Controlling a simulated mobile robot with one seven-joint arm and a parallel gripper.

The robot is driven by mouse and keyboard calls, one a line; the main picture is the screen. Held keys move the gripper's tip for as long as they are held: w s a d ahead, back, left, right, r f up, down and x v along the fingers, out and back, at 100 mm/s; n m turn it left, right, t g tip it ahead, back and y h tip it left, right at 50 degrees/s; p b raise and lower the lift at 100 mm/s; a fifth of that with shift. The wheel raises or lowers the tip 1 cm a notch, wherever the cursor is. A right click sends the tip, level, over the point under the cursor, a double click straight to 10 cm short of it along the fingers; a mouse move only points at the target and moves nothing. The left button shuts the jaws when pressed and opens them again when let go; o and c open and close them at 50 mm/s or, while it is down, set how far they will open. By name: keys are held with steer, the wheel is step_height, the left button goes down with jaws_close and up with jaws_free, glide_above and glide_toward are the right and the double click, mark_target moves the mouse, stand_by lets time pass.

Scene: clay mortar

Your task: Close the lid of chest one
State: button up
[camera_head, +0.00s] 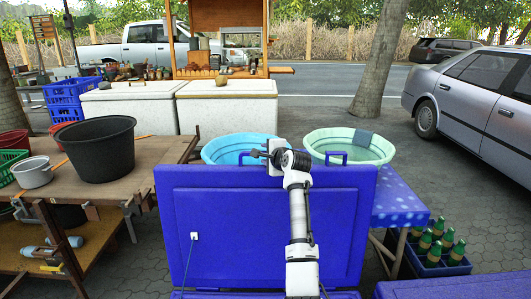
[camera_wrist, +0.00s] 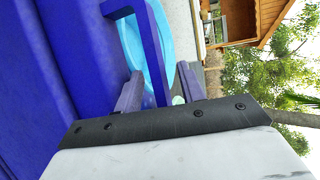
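The blue chest lid (camera_head: 220,235) stands raised, nearly upright, in front of me in the head view. Its top edge carries blue handles; the right handle (camera_head: 336,154) is clear of my gripper. My gripper (camera_head: 263,154) is at the lid's top edge, left of the middle, by the left handle. In the wrist view, my gripper (camera_wrist: 160,92) has its fingers apart. A blue handle bar (camera_wrist: 152,50) shows between and beyond them; I cannot tell whether they touch it. The chest body is mostly hidden below the lid and the picture's edge.
A light-blue tub (camera_head: 225,147) and a pale green tub (camera_head: 350,143) stand behind the lid. A wooden table (camera_head: 150,155) with a black bucket (camera_head: 98,148) is at left. A bottle crate (camera_head: 440,262) and another blue lid (camera_head: 460,287) are at right.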

steer(key=shift+w+a+f, duration=0.1)
steer(key=shift+w+a, duration=0.05)
steer(key=shift+w, duration=0.1)
steer(key=shift+c, duration=0.2)
jaws_close()
steer(key=shift+s, duration=0.1)
